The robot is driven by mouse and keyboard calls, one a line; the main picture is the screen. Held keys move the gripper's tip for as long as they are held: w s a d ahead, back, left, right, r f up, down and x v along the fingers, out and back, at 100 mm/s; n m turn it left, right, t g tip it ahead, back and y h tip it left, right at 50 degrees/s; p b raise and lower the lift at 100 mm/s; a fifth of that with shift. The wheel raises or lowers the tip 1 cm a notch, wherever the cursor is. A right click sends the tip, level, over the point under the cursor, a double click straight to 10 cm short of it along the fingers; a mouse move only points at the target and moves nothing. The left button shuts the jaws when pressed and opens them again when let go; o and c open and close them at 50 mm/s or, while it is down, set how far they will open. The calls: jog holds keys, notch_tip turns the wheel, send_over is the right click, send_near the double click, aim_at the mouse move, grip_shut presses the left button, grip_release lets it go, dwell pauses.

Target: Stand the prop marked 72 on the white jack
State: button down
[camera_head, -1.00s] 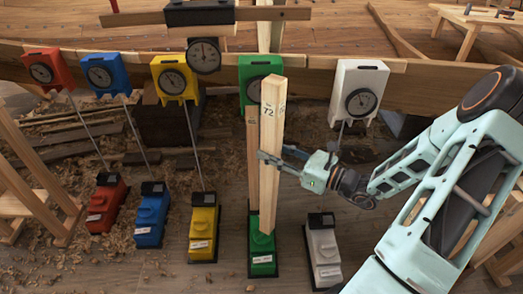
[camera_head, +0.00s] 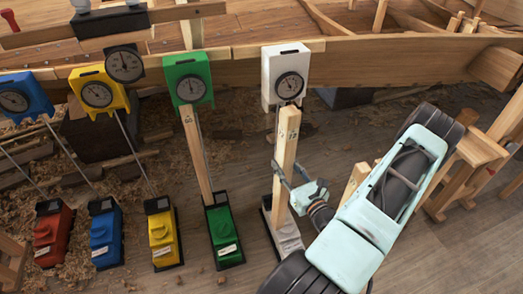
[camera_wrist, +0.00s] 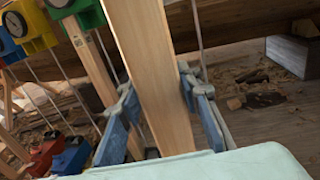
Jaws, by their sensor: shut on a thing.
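The prop (camera_head: 286,150) is a pale wooden post with a dark mark near its top, now too small to read surely; it read 72 a moment ago. My gripper (camera_head: 288,182) is shut on its lower half. In the wrist view, the blue fingers (camera_wrist: 160,105) grip both sides of the prop (camera_wrist: 150,60). The white jack (camera_head: 288,240) stands on the floor below. The prop's lower end overlaps the jack in the picture; whether it touches is unclear. The prop looks nearly upright, its top just below the white gauge box (camera_head: 286,72).
Another prop (camera_head: 196,150) stands on the green jack (camera_head: 225,238) to the left. Yellow (camera_head: 163,240), blue (camera_head: 105,240) and red (camera_head: 50,240) jacks follow. The wooden hull plank (camera_head: 400,62) runs above. A wooden stool (camera_head: 480,150) stands at right.

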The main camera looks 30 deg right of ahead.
jog(key=s+d+f+m+h, duration=0.2)
jog(key=s+d+f+h, duration=0.1)
jog(key=w+d+f+b, duration=0.2)
jog(key=w+f+b, duration=0.1)
jog(key=w, duration=0.7)
jog(key=w+d+f+b, duration=0.2)
jog(key=w+b, duration=0.4)
jog(key=w, duration=0.5)
jog(key=shift+d+f+n+g+b, duration=0.3)
jog(key=shift+f, duration=0.5)
dwell(1.7)
jog(key=shift+s, duration=0.15)
dwell(0.7)
jog(key=shift+f, duration=0.4)
dwell(0.5)
dwell(0.8)
